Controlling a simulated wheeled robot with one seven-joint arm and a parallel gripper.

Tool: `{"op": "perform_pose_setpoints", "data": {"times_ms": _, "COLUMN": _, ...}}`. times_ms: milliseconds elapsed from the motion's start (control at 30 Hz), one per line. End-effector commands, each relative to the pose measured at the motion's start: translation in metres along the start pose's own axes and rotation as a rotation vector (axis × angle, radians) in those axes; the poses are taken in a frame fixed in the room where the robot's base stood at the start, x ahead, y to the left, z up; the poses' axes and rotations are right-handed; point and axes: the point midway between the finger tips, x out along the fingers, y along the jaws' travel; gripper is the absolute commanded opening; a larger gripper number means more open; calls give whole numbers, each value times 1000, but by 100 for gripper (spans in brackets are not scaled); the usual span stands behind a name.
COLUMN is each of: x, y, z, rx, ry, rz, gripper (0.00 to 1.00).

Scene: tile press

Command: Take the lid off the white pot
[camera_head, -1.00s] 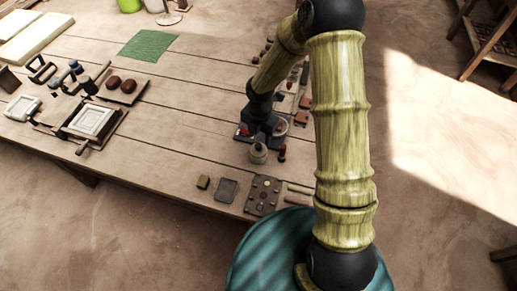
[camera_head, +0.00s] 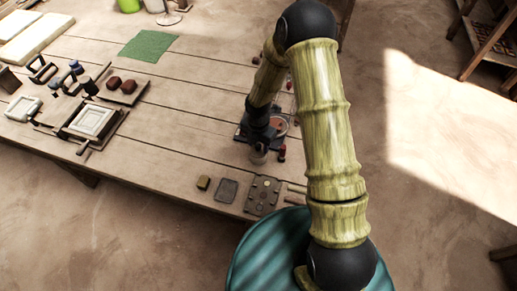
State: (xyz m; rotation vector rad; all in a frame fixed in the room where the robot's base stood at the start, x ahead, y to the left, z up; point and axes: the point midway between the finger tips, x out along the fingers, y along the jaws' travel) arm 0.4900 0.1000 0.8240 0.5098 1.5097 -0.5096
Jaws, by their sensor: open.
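A small pale pot (camera_head: 258,157) stands near the front right of the wooden table. It looks grey-white here. Its top, where a lid would sit, is hidden by my gripper (camera_head: 258,146). My gripper points down from above, directly over the pot, and is open. The fingers are small and dark, so I cannot tell whether they touch the pot or lie around its top.
A red-topped item (camera_head: 282,152) stands close right of the pot. A dark plate with round marks (camera_head: 263,194), a grey square (camera_head: 227,190) and a yellowish block (camera_head: 204,182) lie in front. A tile press (camera_head: 92,122) is at left. The table's middle is bare.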

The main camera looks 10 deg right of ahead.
Motion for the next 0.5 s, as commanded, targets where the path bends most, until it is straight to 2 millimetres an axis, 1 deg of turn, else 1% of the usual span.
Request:
{"op": "perform_pose_setpoints", "data": {"times_ms": 267, "x": 0, "y": 0, "z": 0, "rx": 0, "ry": 0, "rz": 0, "gripper": 47}}
{"op": "perform_pose_setpoints", "data": {"times_ms": 300, "x": 0, "y": 0, "z": 0, "rx": 0, "ry": 0, "rz": 0, "gripper": 45}}
{"op": "perform_pose_setpoints", "data": {"times_ms": 367, "x": 0, "y": 0, "z": 0, "rx": 0, "ry": 0, "rz": 0, "gripper": 33}}
{"op": "perform_pose_setpoints", "data": {"times_ms": 500, "x": 0, "y": 0, "z": 0, "rx": 0, "ry": 0, "rz": 0, "gripper": 5}}
